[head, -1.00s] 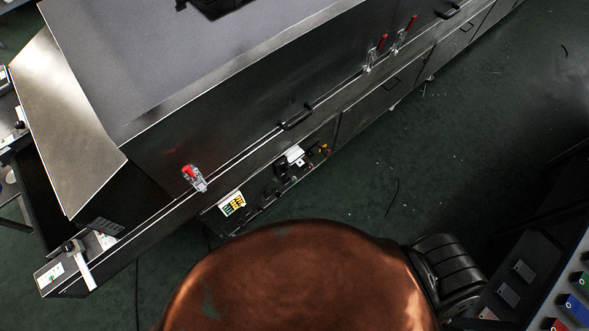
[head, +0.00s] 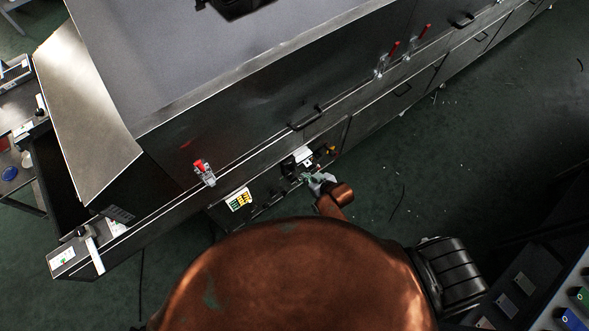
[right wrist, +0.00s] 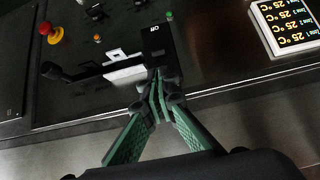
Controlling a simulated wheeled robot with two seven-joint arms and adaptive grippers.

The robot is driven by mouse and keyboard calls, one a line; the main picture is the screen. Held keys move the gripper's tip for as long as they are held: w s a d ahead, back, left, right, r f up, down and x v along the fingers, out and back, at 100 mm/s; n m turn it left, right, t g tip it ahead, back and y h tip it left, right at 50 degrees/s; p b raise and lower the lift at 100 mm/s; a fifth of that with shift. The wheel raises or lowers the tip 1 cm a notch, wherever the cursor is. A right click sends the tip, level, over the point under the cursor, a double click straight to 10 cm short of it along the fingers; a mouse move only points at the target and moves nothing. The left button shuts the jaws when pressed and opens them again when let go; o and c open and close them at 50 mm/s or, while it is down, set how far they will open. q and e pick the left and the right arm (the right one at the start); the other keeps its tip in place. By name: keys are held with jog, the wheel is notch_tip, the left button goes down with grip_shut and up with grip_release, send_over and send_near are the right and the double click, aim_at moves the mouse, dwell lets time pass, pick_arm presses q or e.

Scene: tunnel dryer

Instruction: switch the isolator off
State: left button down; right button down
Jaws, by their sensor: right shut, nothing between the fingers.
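I cannot tell for sure which of these parts belong to the isolator. My right gripper (right wrist: 157,78) is shut and empty, its green-padded fingertips close to the block's lower edge; contact cannot be told. In the head view the right gripper (head: 309,178) is at the panel, below the white plate (head: 302,154). My left gripper is not in view.
A red emergency button (right wrist: 55,34) on yellow, an orange lamp (right wrist: 97,38), a green lamp (right wrist: 168,15) and a temperature display (right wrist: 285,22) share the panel. A red-handled clamp (head: 203,171) and a black handle (head: 305,118) are above. Green floor lies open to the right.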

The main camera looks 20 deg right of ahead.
aim_at(292, 170)
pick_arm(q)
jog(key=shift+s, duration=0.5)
pick_arm(e)
jog(key=shift+w+a+r, duration=0.2)
jog(key=shift+w+r, duration=0.05)
jog(key=shift+r, duration=0.35)
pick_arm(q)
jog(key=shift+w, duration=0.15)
